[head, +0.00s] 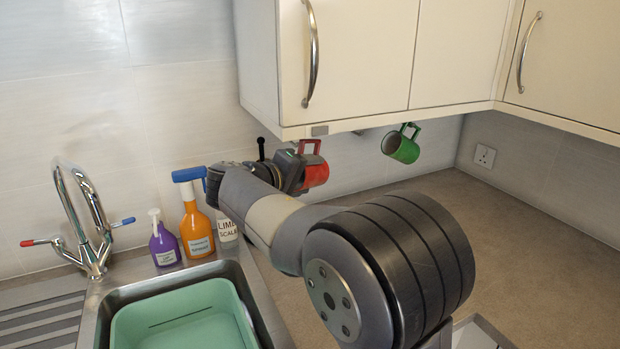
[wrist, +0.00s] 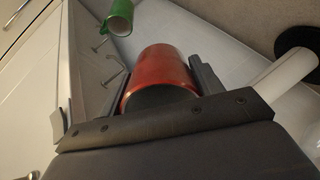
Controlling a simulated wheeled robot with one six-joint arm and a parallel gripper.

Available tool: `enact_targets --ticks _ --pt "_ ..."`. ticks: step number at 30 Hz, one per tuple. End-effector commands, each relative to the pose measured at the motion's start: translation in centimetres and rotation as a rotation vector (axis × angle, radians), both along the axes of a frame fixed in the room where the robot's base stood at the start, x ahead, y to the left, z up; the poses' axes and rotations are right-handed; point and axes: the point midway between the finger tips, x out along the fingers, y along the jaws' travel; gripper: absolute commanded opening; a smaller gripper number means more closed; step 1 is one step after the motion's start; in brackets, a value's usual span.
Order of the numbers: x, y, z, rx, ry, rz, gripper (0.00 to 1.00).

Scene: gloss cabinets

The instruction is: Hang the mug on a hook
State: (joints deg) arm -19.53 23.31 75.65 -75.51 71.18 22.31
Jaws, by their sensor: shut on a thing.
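The red mug (head: 316,172) is under the wall cabinet in the head view, partly hidden by my arm, with its handle upward near the cabinet's lower edge. It also fills the middle of the wrist view (wrist: 160,68). My gripper (wrist: 163,75) is shut on the red mug, one finger on each side.
The cream wall cabinet (head: 350,60) is close above my gripper. A purple bottle (head: 163,242), an orange spray bottle (head: 197,228) and a white limescale container (head: 227,229) stand behind the sink with its green basin (head: 130,325). The worktop (head: 540,250) at right is clear.

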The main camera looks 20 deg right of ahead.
Motion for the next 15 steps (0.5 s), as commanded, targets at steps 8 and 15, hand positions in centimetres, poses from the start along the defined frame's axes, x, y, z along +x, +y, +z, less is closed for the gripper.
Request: enact_targets --ticks 8,15 --pt "2.0 0.4 0.1 0.0 -0.001 -0.001 0.25" --pt "3.6 0.7 0.1 -0.001 0.001 0.0 0.25"
